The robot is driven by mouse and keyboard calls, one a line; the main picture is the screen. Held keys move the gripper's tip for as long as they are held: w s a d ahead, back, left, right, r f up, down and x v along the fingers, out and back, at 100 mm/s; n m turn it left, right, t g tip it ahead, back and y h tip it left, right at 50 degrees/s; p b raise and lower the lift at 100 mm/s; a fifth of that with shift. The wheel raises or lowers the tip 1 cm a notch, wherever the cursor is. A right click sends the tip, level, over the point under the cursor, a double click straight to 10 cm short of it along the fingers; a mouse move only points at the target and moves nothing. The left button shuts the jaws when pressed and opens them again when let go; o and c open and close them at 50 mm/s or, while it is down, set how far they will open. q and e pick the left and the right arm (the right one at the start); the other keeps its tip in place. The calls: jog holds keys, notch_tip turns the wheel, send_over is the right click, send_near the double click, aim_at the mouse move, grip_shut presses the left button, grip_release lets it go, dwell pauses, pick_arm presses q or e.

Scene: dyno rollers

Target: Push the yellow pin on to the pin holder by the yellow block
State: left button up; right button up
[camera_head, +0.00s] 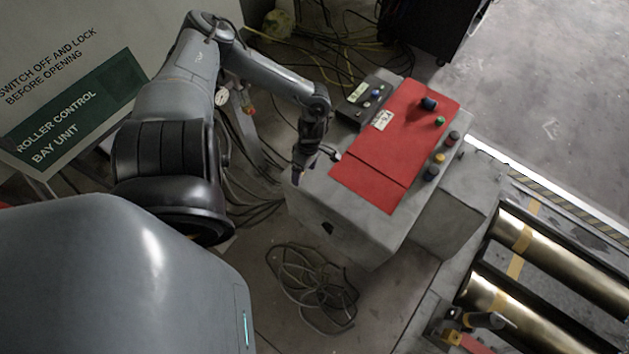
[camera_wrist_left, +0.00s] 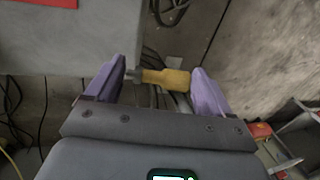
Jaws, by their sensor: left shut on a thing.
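My left gripper (camera_head: 311,165) is beside the left edge of the grey cabinet in the head view. In the left wrist view its two purple fingers (camera_wrist_left: 160,85) are shut on the yellow pin (camera_wrist_left: 166,78). The pin lies crosswise between the fingers, with a grey end at the left finger. In the head view the pin cannot be made out clearly. Small yellow parts (camera_head: 453,314) show by the rollers at the lower right; I cannot tell which is the yellow block or the pin holder. My right gripper is not in view.
The grey cabinet (camera_head: 345,228) has a red top panel (camera_head: 375,165) with several coloured knobs. A small control box (camera_head: 365,98) stands behind it. Metal rollers (camera_head: 570,262) lie at the right. Loose cable coils (camera_head: 312,285) lie on the floor in front.

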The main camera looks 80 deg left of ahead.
pick_arm(q)
jog(key=a+f+b, duration=0.2)
jog(key=b, duration=0.1)
jog(key=a+f+t+y+b, duration=0.1)
jog(key=a+f+b, duration=0.1)
jog(key=a+b, duration=0.1)
jog(key=a+f+t+y+b, duration=0.1)
jog(key=a+f+b, duration=0.1)
jog(key=b, duration=0.1)
jog(key=shift+w+a+f+m, duration=0.3)
jog(key=shift+w+m, duration=0.05)
jog(key=shift+m, duration=0.05)
notch_tip(320, 180, down, 2)
jog(key=shift+f+b, duration=0.15)
jog(key=shift+b, duration=0.95)
jog(key=shift+f+b, duration=1.3)
jog(key=shift+f, duration=0.15)
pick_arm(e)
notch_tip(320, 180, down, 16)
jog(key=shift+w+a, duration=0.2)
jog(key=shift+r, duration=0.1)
pick_arm(q)
jog(key=o, duration=0.9)
jog(key=shift+o, duration=0.2)
